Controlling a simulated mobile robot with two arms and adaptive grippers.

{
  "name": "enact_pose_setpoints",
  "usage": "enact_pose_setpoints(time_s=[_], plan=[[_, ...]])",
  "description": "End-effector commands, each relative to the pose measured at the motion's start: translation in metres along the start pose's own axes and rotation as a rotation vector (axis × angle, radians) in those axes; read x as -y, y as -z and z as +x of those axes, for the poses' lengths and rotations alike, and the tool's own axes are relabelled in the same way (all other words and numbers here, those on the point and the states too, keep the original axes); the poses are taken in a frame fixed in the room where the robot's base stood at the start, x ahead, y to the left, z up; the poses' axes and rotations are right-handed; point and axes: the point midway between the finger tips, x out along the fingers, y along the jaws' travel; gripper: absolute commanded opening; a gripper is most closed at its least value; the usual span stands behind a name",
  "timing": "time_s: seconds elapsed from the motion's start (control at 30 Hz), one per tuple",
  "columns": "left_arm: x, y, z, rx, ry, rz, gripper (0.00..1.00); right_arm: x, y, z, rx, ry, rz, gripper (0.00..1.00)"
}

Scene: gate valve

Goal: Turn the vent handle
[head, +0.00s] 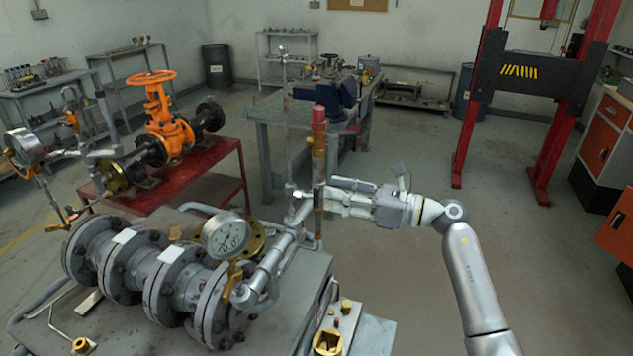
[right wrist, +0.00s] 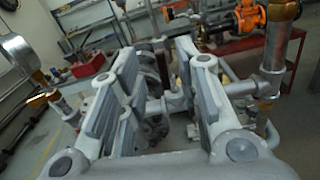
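I cannot tell for sure which part is the vent handle. A slim upright pipe with a red cap (head: 318,118) rises from the grey pipework at the right end of the flanged assembly (head: 165,280). My left gripper is out of view.
An orange handwheel valve (head: 160,115) sits on a red table (head: 215,165) behind. A workbench (head: 262,112) stands further back. The floor at right is open up to a red lift (head: 480,90).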

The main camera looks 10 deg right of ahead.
Motion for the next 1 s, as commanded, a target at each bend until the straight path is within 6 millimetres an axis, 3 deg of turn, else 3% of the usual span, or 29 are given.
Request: enact_pose_setpoints(time_s=[0.1,0.3,0.67,0.9,1.0], plan=[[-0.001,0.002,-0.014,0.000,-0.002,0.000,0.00,-0.001,-0.005,0.023,0.004,-0.001,0.004,0.31],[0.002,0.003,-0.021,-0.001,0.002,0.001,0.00,0.000,-0.002,0.046,0.003,0.001,0.003,0.31],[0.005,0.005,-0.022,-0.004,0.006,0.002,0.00,0.000,0.001,0.052,0.001,0.001,0.003,0.31],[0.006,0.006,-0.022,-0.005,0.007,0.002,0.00,0.001,0.000,0.052,0.001,0.001,0.003,0.03],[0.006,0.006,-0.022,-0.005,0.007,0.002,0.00,0.001,0.000,0.052,0.001,0.001,0.003,0.00]])
